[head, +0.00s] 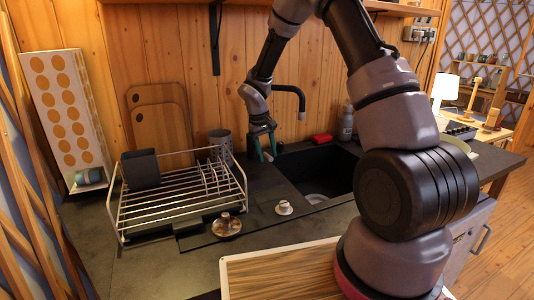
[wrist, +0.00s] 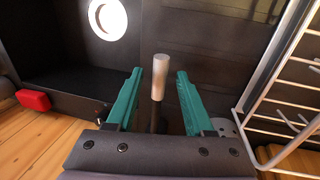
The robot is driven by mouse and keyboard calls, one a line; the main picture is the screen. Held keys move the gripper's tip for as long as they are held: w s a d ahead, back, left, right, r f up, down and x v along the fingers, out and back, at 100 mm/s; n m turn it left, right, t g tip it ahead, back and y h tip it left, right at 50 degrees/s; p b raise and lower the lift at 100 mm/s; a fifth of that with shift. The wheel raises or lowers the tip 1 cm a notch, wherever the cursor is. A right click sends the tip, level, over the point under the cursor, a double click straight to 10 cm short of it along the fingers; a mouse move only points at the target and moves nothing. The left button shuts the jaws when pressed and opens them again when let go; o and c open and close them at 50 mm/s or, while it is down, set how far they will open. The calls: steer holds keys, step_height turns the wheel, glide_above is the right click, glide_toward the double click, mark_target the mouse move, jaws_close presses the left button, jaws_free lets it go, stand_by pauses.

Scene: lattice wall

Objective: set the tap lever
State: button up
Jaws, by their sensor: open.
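The tap lever (wrist: 159,78) shows in the wrist view as a short pale cylinder on a dark stem. It stands between the two teal fingers of my gripper (wrist: 160,72), with a visible gap on each side. My gripper is open. In the head view my gripper (head: 265,155) points down at the back of the counter, left of the sink. The black tap spout (head: 290,90) rises behind it and bends to the right. In the head view I cannot make out the lever near my gripper.
A wire dish rack (head: 180,203) stands left of my gripper. The dark sink (head: 325,165) lies to the right, with a red block (head: 322,138) and a bottle (head: 346,123) behind it. A small white cup (head: 284,208) and a dish (head: 227,226) stand in front.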

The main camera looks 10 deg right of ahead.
jaws_close()
stand_by(1.4)
